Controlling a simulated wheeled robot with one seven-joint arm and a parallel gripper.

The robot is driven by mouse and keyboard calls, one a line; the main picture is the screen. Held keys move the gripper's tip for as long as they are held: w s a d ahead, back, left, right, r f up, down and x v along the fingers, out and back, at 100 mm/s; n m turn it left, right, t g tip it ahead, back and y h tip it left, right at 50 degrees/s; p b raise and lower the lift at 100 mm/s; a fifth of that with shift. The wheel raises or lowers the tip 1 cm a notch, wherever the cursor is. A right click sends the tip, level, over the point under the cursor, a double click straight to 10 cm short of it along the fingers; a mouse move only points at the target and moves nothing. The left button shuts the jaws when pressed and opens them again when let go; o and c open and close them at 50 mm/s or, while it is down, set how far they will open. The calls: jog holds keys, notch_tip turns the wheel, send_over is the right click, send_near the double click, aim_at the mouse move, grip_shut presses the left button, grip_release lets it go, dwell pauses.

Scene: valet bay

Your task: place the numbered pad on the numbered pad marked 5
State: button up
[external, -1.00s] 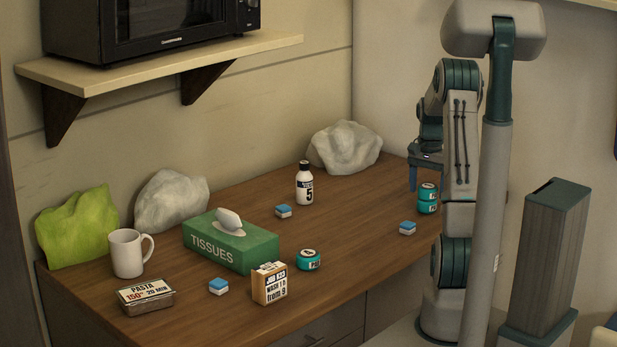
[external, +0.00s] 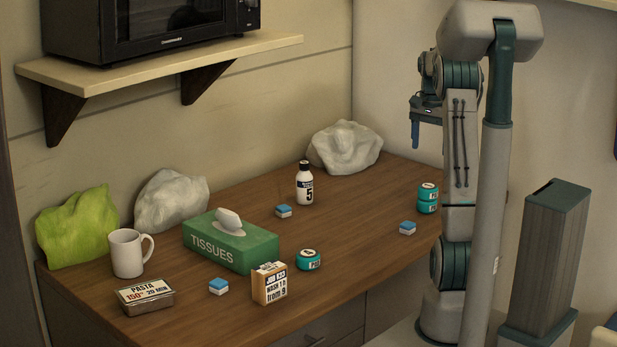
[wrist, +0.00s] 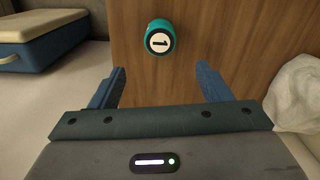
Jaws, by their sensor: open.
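Two teal round numbered pads (external: 428,191) are stacked near the table's right edge. The top one shows a 1 in the wrist view (wrist: 160,40); the lower one's number is not readable. Another teal numbered pad (external: 308,260) sits alone at the front of the table, its mark looking like a 4. I see no pad marked 5; a white bottle (external: 304,188) with a black cap bears a 5. My gripper (external: 415,142) is open and empty, raised above and behind the stack. In the wrist view my gripper (wrist: 160,67) has its fingers apart, with the stack beyond them.
Small blue-and-white blocks (external: 408,228) stand on the table. A tissue box (external: 217,245), a small labelled box (external: 270,284), a tin (external: 146,296) and a mug (external: 127,253) fill the left. Clear wood lies between bottle and stack.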

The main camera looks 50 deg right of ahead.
jog(key=a+r+n+t, duration=0.15)
jog(key=a+n, duration=0.25)
jog(key=a, duration=0.7)
jog(key=a+r+n, duration=0.2)
jog(key=a+n, duration=0.1)
jog(key=a, duration=0.8)
jog(key=s+a+f+n, duration=0.3)
jog(key=s+a, duration=0.3)
jog(key=a, duration=0.2)
jog(key=s+a+f+n+t, duration=0.1)
jog(key=s+a+f+n, duration=0.2)
jog(key=s+a+n, duration=0.3)
jog(key=s+a, duration=0.1)
jog(key=a, duration=0.2)
jog(key=shift+a, duration=0.25)
